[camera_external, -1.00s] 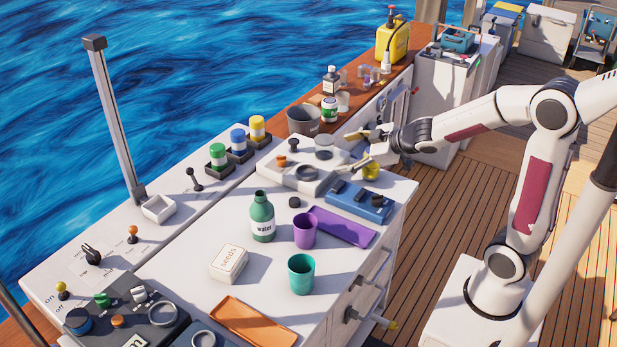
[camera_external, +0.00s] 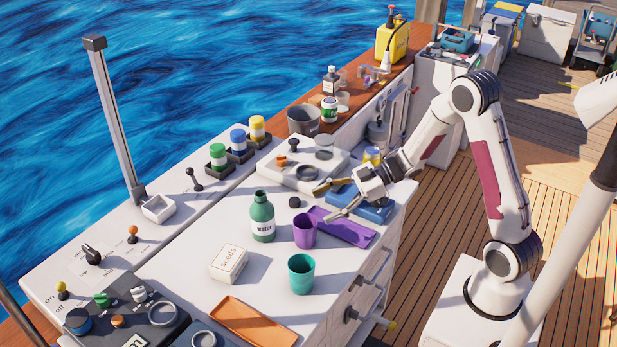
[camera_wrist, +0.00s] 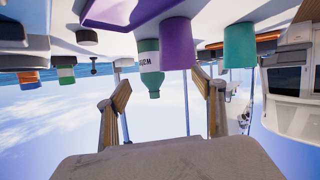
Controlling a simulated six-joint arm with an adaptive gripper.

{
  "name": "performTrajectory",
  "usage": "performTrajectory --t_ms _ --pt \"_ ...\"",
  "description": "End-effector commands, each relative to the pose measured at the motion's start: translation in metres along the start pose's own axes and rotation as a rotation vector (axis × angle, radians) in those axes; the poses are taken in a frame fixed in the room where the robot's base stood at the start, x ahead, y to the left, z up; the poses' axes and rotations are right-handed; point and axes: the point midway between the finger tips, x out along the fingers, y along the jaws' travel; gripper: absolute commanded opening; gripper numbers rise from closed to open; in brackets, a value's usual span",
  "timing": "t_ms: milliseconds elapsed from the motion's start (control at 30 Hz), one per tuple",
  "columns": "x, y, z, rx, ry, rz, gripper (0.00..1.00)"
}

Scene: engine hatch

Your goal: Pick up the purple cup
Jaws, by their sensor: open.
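The purple cup (camera_external: 305,231) stands upright on the white counter, between the green water bottle (camera_external: 262,217) and the purple tray (camera_external: 343,228). In the wrist view, which is upside down, the purple cup (camera_wrist: 178,44) shows ahead between the fingers, with the bottle (camera_wrist: 149,66) just left of it. My gripper (camera_external: 325,201) is open and empty. It is above and behind the cup, over the purple tray's far end, fingers pointing left toward the bottle and cup. The gripper also shows in the wrist view (camera_wrist: 165,95). It appears apart from the cup.
A teal cup (camera_external: 301,274) stands in front of the purple cup. A white seeds box (camera_external: 229,263) and an orange tray (camera_external: 254,321) lie nearby. A blue case (camera_external: 372,208) is under my wrist. A small black cap (camera_external: 295,202) lies near the bottle. Bare counter lies left of the bottle.

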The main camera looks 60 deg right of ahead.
Motion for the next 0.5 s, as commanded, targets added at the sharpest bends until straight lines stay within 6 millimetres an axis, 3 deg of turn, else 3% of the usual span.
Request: performTrajectory --t_ms 200,500 --pt "0.001 -0.022 0.009 0.047 0.071 -0.107 0.68" --pt "0.0 -0.028 0.01 0.058 0.09 -0.135 0.68"
